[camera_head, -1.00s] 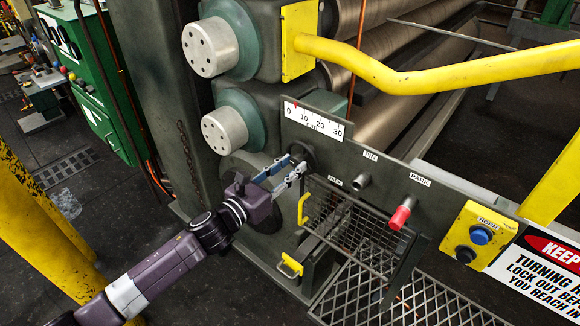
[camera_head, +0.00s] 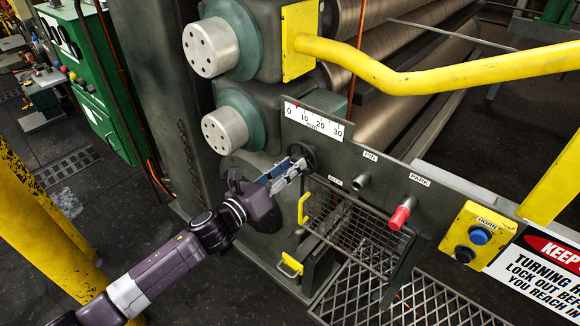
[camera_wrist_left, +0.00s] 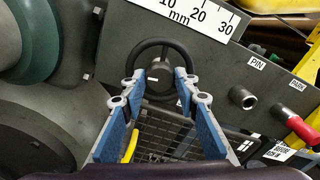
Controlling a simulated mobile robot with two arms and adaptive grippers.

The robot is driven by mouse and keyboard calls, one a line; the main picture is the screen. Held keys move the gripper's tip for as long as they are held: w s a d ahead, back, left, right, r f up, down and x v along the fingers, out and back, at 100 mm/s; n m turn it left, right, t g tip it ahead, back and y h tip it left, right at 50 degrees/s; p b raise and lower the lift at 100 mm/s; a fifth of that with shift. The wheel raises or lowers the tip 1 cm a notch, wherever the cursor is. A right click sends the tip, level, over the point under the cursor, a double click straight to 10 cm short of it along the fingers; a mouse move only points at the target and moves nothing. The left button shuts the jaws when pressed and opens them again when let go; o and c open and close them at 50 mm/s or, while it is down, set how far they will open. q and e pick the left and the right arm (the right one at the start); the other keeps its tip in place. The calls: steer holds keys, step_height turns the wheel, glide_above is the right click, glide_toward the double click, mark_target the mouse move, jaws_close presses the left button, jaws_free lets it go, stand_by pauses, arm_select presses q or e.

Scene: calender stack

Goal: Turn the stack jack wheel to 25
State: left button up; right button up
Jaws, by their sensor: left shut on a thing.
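The stack jack wheel (camera_head: 309,155) is a small dark handwheel on the grey panel, below the mm scale (camera_head: 322,124). The scale reads 0 to 30, and its small red pointer (camera_head: 297,106) stands just right of 0. My left gripper (camera_head: 299,166) is shut on the wheel. In the left wrist view, the blue-padded fingers (camera_wrist_left: 159,80) reach to either side of the wheel's middle, and the wheel's black rim (camera_wrist_left: 164,41) shows above them. That view cuts off the low end of the scale (camera_wrist_left: 194,14). My right gripper is not in view.
A pin socket (camera_head: 360,182) and a red-handled pin (camera_head: 401,216) at PARK are right of the wheel. A mesh basket (camera_head: 355,235) hangs below. A yellow rail (camera_head: 430,78) crosses above. A yellow box (camera_head: 478,235) with a blue button is at the right.

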arm_select(q)
steer(key=o, duration=1.1)
steer(key=shift+o, duration=0.2)
steer(key=shift+a, duration=0.1)
steer(key=v, duration=1.2)
